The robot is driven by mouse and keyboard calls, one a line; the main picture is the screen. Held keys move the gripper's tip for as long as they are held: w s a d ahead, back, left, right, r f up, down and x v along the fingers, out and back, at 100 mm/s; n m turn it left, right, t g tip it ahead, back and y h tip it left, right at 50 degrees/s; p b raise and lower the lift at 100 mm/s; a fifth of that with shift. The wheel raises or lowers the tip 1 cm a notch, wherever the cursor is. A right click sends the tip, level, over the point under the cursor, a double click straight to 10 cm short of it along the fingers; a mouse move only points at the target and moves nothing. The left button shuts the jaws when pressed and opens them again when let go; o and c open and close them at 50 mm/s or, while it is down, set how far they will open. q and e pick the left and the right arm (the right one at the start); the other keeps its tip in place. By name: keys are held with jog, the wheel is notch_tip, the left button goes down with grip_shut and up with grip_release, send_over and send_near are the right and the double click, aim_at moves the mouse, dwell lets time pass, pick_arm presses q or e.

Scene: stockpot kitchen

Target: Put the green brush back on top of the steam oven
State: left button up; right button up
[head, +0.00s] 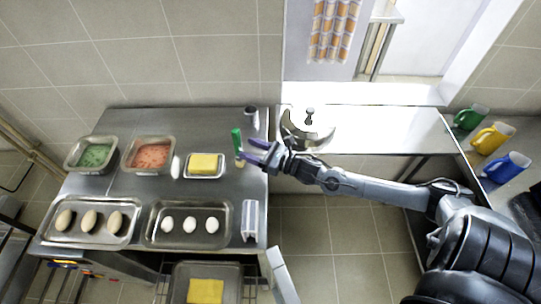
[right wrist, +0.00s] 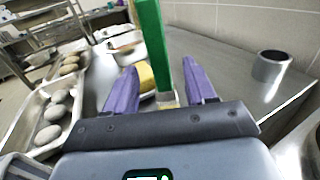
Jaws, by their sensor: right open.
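The green brush (head: 237,140) stands upright, green part up and pale end down, near the right side of the steel top (head: 225,185), which appears to be the steam oven's top. My right gripper (head: 247,151) reaches it from the right with purple fingers open. In the right wrist view the brush (right wrist: 152,40) rises between the two spread fingers of the gripper (right wrist: 161,70), with a visible gap on the left side. Contact on the right side cannot be told. My left gripper is not in view.
Trays of brown eggs (head: 90,240) and white eggs (head: 190,245), pans of green (head: 95,155) and red food (head: 151,155), and a yellow block (head: 203,164) crowd the top. A metal cup (head: 251,115) stands behind. A pot (head: 300,135) and mugs (head: 490,138) are right.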

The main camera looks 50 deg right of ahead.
jog(key=v, duration=0.7)
jog(key=shift+r, duration=0.1)
dwell(0.5)
